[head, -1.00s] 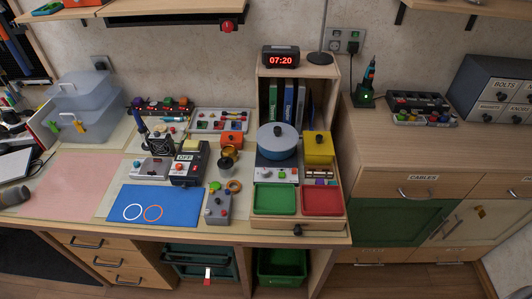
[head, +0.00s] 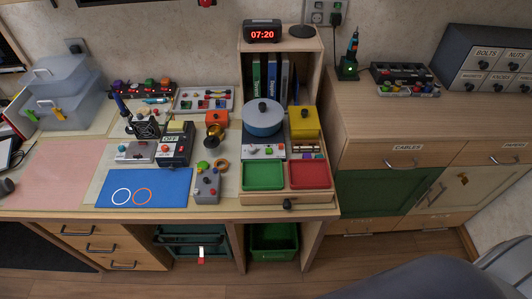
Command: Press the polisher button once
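No part is labelled polisher. A machine with a round blue lidded bowl (head: 263,118) stands on a light control base (head: 263,152) with small buttons, on the right part of the workbench. Left of it a dark box with an OFF label (head: 174,150) has a red button on its front. A grey control box (head: 206,186) with several coloured buttons lies in front. I cannot tell from the picture which is the polisher. Neither of my grippers shows. A large grey rounded shape (head: 405,282) at the lower right is probably part of my arm.
A blue mat (head: 165,188) lies at the bench front. Green (head: 264,176) and red (head: 310,176) trays sit before the bowl machine. A shelf cubby with books and a clock (head: 262,32) stands behind. The right cabinet top (head: 400,115) is mostly clear.

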